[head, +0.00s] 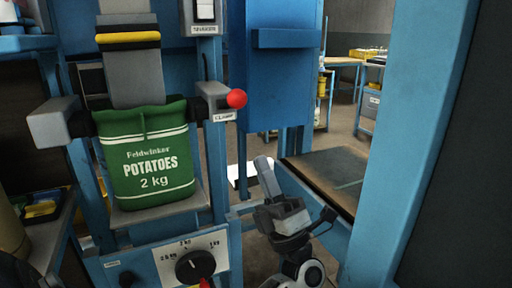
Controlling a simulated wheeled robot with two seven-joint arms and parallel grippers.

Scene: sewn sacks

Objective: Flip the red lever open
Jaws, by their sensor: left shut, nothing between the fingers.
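The red lever knob (236,98) is a round ball at the right end of a grey clamp block (215,96), above a label reading CLAMP. The lever's shaft is mostly hidden, so I cannot tell its angle well. A green potato sack (149,155) hangs upright under the filling spout, between the grey clamp blocks. My right gripper is not in view.
A dial (194,266) sits on the blue panel below the sack. A blue box (280,75) stands behind the knob, and a blue post (415,130) rises at right. A grey flat surface (325,172) lies behind my gripper. Workbenches stand farther back.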

